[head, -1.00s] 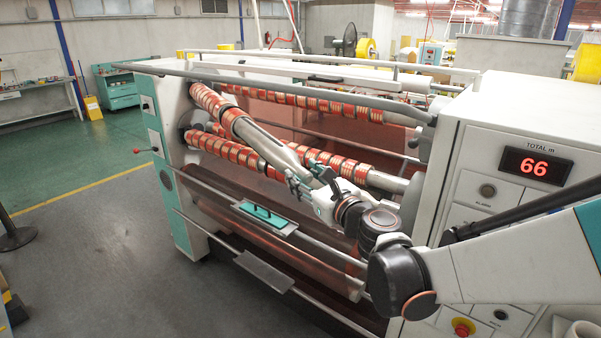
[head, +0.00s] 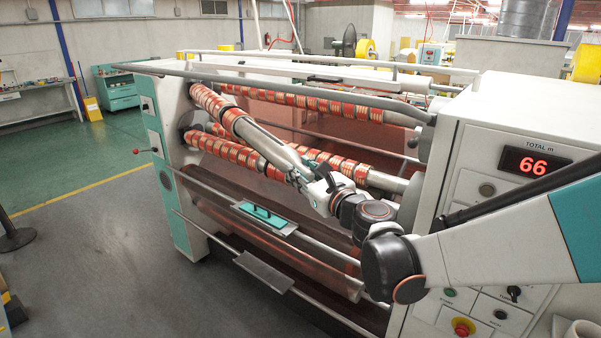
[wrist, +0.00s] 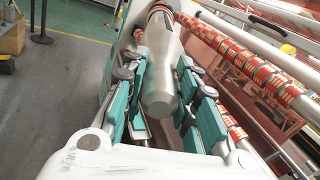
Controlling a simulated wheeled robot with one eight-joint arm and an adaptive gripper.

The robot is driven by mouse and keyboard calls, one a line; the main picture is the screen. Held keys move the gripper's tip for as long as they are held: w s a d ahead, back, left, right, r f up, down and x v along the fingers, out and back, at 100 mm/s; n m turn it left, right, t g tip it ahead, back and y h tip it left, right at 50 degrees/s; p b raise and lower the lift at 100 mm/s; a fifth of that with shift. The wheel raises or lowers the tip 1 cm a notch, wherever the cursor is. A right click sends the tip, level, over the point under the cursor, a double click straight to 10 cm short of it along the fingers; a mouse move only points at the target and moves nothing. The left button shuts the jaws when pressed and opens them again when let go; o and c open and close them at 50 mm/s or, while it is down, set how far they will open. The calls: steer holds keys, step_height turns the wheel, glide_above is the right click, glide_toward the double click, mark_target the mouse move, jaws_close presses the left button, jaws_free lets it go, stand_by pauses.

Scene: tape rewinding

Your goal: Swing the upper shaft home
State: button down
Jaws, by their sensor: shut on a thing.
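The upper shaft (head: 272,148) slants out from the machine's left side, in front of the other shafts. Red-and-pale tape rolls (head: 216,107) sit on its left part, and its right part is bare silver metal. My gripper (head: 303,172) is shut on the bare free end, which is away from the machine's right-hand housing (head: 462,185). In the wrist view the teal-padded fingers of my gripper (wrist: 163,66) stand on both sides of the shaft's silver end (wrist: 160,92). The contact itself is partly hidden.
A lower shaft (head: 385,181) with tape rolls runs behind and below my gripper. Another loaded shaft (head: 310,103) lies at the back. Long grey rails (head: 330,92) cross the top. A teal-handled plate (head: 264,215) is below. Open floor (head: 110,250) lies to the left.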

steer(key=w+d+n+g+y, duration=0.1)
steer(key=w+d+y, duration=0.1)
steer(key=w+d, duration=0.6)
steer(key=d, duration=0.4)
steer(key=shift+w+d+b, duration=0.2)
steer(key=shift+w+b, duration=0.15)
steer(key=c, duration=1.3)
jaws_free()
steer(key=shift+c, duration=0.2)
steer(key=shift+d, duration=0.1)
steer(key=shift+d, duration=0.1)
steer(key=v, duration=1.2)
steer(key=shift+r, duration=0.1)
